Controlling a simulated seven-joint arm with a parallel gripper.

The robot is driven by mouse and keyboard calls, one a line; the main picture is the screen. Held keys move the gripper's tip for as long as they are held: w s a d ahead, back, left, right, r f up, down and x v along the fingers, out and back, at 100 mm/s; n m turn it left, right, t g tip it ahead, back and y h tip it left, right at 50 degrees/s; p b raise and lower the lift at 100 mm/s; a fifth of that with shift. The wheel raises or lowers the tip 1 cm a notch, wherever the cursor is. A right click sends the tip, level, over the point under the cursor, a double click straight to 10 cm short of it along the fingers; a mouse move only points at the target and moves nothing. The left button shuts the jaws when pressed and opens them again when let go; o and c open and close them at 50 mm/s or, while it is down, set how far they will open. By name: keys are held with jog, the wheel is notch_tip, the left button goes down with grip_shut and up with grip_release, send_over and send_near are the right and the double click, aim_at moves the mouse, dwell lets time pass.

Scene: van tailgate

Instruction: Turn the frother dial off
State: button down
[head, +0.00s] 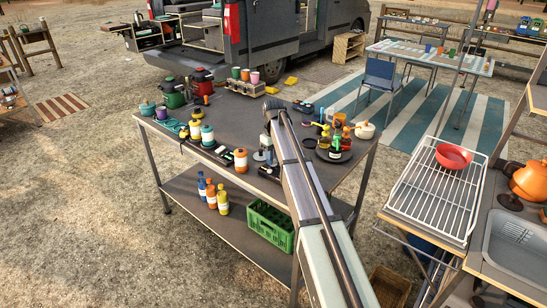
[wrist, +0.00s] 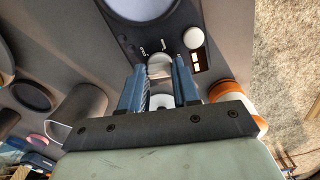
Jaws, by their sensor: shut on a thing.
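In the wrist view, the frother dial (wrist: 160,60) is a small pale grey knob on a dark base (wrist: 118,22), with small white lettering beside it that I cannot read for sure. My gripper (wrist: 159,68) has its two blue fingers on either side of the dial, shut on it. The dial's pointer direction is not clear. A round pale grey top (wrist: 142,5) on the same base is cut off by the upper edge. In the head view, my arm covers most of this spot, and the dial cannot be made out.
A white round knob (wrist: 193,38) and a small panel with lit orange marks (wrist: 200,57) are close right of my fingers. An orange-and-white jar (wrist: 250,98) stands to the right. In the head view, bottles on a dark round tray (head: 335,154) stand right of my arm on the table (head: 236,118).

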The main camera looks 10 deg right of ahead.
jog(key=shift+n, duration=0.7)
jog(key=c, duration=0.8)
grip_release()
notch_tip(320, 180, up, 14)
jog(key=shift+f, duration=0.1)
